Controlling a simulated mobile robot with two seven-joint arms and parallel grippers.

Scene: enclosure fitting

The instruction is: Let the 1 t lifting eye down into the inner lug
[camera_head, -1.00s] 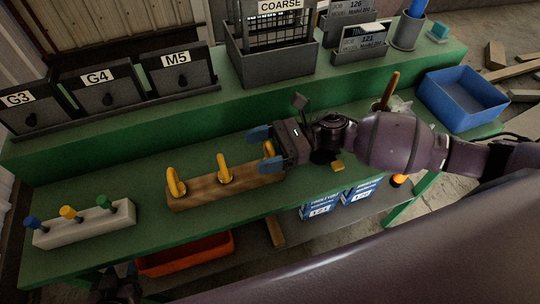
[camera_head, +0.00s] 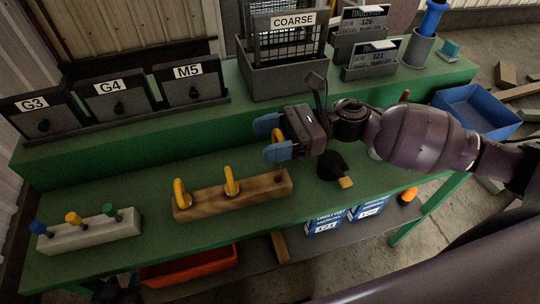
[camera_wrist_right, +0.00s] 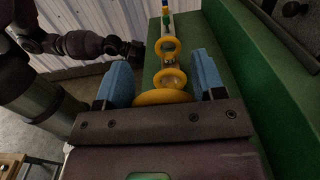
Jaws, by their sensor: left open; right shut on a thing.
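My right gripper (camera_head: 270,137) is shut on a yellow lifting eye (camera_head: 275,138), partly hidden by its blue fingers. The held eye also shows as a wide yellow ring (camera_wrist_right: 163,97) in the right wrist view. It is above the right end of a wooden block (camera_head: 255,192), where a dark hole shows. Two other yellow eyes (camera_head: 181,194) (camera_head: 231,181) stand in the block. I cannot read a load mark on any eye, and I cannot make out the inner lug. My left gripper (camera_wrist_right: 132,51) is beyond the fingers at the upper left in the right wrist view, small and dark.
A white block (camera_head: 90,237) with blue, yellow and green-topped pegs stands at the left. A black object (camera_head: 331,166) with a yellow piece lies right of the wooden block. Labelled bins (camera_head: 117,102) and a COARSE basket (camera_head: 285,82) line the raised shelf. A blue tray (camera_head: 478,112) is at right.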

